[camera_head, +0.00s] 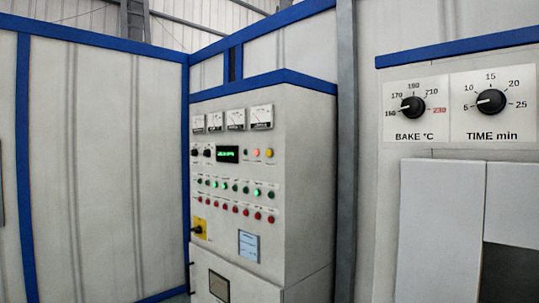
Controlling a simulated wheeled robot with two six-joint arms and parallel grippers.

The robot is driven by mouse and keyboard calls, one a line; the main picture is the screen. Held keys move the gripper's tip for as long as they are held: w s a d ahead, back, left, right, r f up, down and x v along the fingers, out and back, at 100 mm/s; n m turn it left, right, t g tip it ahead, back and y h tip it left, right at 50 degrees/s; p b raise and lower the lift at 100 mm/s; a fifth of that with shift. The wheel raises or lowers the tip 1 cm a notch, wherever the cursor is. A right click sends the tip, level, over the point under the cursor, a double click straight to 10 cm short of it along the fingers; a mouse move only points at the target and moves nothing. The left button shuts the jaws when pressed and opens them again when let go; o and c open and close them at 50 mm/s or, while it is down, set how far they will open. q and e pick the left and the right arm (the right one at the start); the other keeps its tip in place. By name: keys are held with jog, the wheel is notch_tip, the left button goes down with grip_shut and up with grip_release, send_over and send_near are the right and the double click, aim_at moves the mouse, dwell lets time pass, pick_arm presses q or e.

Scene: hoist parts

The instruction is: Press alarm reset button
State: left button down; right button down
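A pale control cabinet (310,180) with a blue top edge stands in the middle of the head view. Its front panel has a row of small round buttons or lamps, several lit green (236,187), above a row of red ones (246,212). Near the green digital display (228,154) are an orange-lit round button or lamp (256,153) and a yellow one (269,153). The labels are too small to read, so I cannot tell which is the alarm reset button. Neither of my grippers is in view.
A yellow-backed rotary switch (200,229) and a bluish label plate (249,246) sit lower on the cabinet. At right, an oven-like front carries a BAKE dial (412,107) and a TIME dial (490,101). Blue-framed wall panels (105,170) stand at left.

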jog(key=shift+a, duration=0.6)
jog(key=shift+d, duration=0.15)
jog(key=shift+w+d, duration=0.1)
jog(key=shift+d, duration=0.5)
